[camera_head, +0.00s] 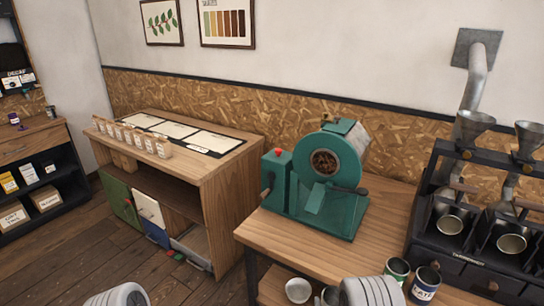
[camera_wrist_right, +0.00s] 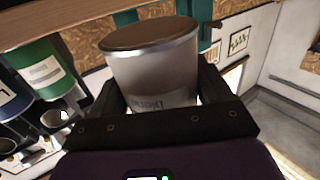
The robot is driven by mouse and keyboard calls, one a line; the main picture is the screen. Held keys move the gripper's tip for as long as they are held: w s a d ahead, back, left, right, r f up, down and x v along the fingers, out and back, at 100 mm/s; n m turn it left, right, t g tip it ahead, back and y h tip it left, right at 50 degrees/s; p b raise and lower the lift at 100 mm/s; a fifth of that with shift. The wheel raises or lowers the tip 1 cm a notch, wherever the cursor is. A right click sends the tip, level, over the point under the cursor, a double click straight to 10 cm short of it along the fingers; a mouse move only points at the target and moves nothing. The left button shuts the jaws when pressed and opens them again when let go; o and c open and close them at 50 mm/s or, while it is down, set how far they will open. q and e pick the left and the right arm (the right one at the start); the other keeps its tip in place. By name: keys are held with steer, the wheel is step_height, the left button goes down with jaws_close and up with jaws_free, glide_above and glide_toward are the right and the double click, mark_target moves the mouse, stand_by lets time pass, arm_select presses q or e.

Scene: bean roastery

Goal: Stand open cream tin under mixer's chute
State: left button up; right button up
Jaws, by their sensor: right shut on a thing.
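The green mixer (camera_head: 325,165) stands on a wooden table, with its round drum facing me and a slanted green chute (camera_head: 315,200) at its front. The surface below the chute carries no tin. My right gripper (camera_wrist_right: 158,84) is shut on a pale metallic tin (camera_wrist_right: 155,70), whose sides lie between its two black fingers in the right wrist view. One end of this tin looks dark brown; I cannot tell whether it is open. In the head view, the right gripper and held tin do not show clearly. My left gripper is out of view.
A green tin (camera_head: 397,268) and a blue-labelled tin (camera_head: 424,285) are at the table's front right, beside a dark rack (camera_head: 480,215) with funnels and cups. The wooden tabletop (camera_head: 275,235) is bare at its front left. A wooden cabinet (camera_head: 225,195) stands further left.

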steer(key=shift+s+f, duration=0.25)
steer(key=shift+f, duration=0.05)
steer(key=shift+s, duration=0.15)
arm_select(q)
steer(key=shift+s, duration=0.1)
